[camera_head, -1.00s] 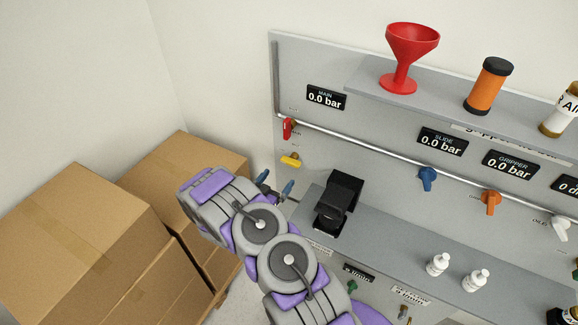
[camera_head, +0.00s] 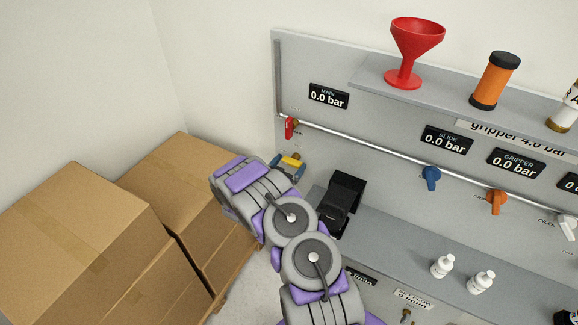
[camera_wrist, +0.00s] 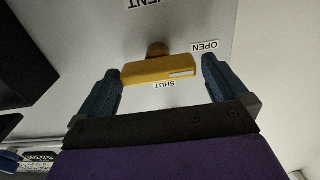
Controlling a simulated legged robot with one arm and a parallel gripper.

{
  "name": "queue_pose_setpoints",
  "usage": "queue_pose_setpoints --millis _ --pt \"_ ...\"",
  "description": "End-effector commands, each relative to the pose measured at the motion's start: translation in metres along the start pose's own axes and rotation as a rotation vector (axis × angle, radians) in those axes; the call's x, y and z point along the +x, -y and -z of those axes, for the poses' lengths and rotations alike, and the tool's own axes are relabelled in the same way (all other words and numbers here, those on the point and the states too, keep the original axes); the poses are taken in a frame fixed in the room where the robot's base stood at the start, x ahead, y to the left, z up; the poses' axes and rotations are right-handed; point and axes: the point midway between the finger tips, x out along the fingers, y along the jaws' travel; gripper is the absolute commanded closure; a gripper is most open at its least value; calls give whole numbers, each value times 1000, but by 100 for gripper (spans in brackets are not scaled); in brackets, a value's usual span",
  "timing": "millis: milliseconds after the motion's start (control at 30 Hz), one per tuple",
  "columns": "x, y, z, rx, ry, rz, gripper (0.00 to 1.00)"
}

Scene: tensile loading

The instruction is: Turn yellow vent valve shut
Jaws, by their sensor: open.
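The yellow vent valve handle (camera_head: 291,160) sits on the grey panel below the red valve. In the wrist view the yellow handle (camera_wrist: 150,70) lies nearly across the picture on a brass stem, its pale-marked end toward the OPEN label (camera_wrist: 205,46). The SHUT label (camera_wrist: 164,85) is just below it in that view. Both labels look upside down. My gripper (camera_head: 288,167) is open at the handle. In the wrist view its blue fingers (camera_wrist: 162,80) stand on either side of the handle's ends; I cannot tell whether either touches it.
A red valve (camera_head: 289,126) and a pipe (camera_head: 350,138) are just above the handle. A black device (camera_head: 345,195) stands on the ledge to the right. Cardboard boxes (camera_head: 75,240) fill the left side. Blue (camera_head: 431,176) and orange (camera_head: 496,200) valves are farther right.

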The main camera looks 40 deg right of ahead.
Motion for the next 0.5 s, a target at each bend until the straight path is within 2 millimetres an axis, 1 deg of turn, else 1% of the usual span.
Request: queue_pose_setpoints --millis 100,500 --pt "1 -1 0 1 1 -1 1" --pt "1 0 -1 1 1 -1 39"
